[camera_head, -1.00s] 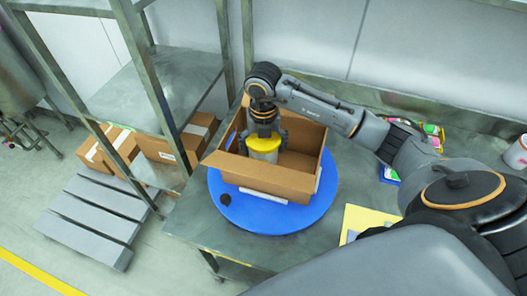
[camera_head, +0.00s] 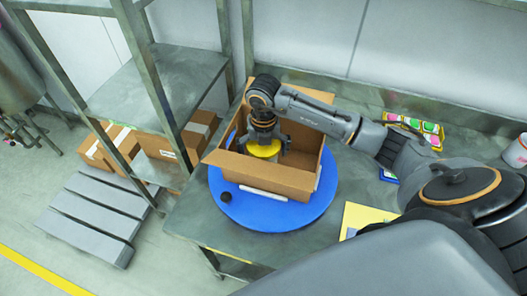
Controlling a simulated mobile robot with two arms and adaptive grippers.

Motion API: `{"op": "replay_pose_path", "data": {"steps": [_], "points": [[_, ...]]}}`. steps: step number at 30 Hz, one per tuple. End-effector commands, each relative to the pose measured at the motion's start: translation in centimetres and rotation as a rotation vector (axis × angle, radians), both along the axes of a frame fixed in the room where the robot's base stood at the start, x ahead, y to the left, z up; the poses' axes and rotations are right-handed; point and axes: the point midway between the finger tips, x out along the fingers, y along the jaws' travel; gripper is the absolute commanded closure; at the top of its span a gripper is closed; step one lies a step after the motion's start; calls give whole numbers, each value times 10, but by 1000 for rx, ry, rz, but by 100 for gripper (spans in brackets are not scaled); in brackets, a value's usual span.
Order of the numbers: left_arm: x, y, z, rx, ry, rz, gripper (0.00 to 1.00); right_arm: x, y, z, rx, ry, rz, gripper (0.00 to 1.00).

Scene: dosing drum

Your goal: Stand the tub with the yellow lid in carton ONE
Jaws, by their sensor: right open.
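The tub with the yellow lid (camera_head: 263,149) is inside an open cardboard carton (camera_head: 262,176), near its left side. Only its lid shows; the front wall hides its body, and it looks upright. The carton stands on a round blue turntable (camera_head: 275,215); I cannot read a number on it. My right gripper (camera_head: 265,151) reaches down into the carton from above. Its fingers are open, one on each side of the tub. I cannot tell whether they touch it. My left gripper is not in view.
A small black knob (camera_head: 225,197) sits on the turntable's front left. A shelf rack (camera_head: 160,90) stands close on the left. A tray of coloured items (camera_head: 415,128), a yellow sheet (camera_head: 365,217) and a white tub (camera_head: 517,152) are on the table at right.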

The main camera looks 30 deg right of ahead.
Motion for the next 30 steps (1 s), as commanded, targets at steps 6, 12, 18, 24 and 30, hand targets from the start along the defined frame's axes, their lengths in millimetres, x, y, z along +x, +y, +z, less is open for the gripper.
{"op": "replay_pose_path", "data": {"steps": [6,12,18,24,30], "points": [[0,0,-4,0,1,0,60,2,0,18,1,-5,0,0],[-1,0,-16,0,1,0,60,2,0,60,0,-7,1,0],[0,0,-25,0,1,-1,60,1,0,100,0,-5,1,0],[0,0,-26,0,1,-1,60,0,0,120,0,-2,0,0],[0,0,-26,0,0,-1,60,0,0,123,-1,0,0,0]]}}
